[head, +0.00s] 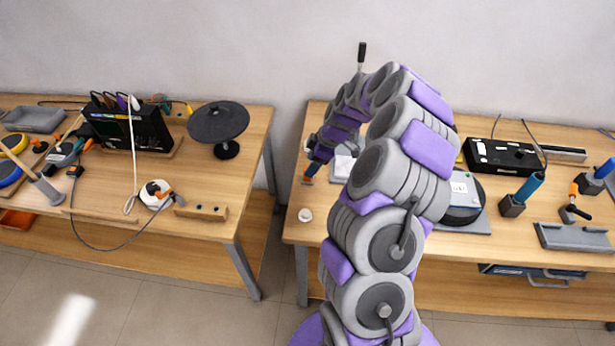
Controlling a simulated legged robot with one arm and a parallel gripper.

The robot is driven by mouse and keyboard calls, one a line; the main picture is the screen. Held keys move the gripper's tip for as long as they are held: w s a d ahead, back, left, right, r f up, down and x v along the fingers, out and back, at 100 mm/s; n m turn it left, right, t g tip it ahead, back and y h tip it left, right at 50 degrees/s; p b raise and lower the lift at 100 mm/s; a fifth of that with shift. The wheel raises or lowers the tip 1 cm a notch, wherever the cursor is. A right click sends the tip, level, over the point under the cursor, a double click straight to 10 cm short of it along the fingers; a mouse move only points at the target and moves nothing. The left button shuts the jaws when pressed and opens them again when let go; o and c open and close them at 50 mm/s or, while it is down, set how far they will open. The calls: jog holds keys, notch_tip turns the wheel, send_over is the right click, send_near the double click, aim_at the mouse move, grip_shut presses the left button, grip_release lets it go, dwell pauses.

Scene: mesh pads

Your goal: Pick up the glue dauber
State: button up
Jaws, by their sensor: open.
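My arm rises through the middle of the head view and bends down to the left. My gripper (309,165) is low over the left end of the right-hand table (330,222), small and partly merged with what is under it. It is open. A small upright item with orange and dark parts (308,179) is right at the fingertips; I cannot tell whether it touches them. It may be the glue dauber, but it is too small to be sure. A thin rod with a black handle (362,52) stands up behind my arm, its lower part hidden.
A small white round piece (305,214) lies near the table's front left. Right of my arm are a black box (500,156), a blue-handled tool (530,187) in a block and a grey tray (573,237). A gap separates the cluttered left table (110,190).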

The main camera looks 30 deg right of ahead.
jog(key=x, duration=0.1)
jog(key=b+x, duration=0.1)
jog(key=x, duration=0.2)
jog(key=shift+w+d+f, duration=0.1)
jog(key=shift+d+f, duration=0.1)
jog(key=shift+d, duration=0.1)
jog(key=shift+w+a+f, duration=0.1)
jog(key=shift+a+f, duration=0.1)
jog(key=shift+f, duration=0.2)
jog(key=c, duration=1)
jog(key=shift+c, duration=0.2)
jog(key=shift+r, duration=0.1)
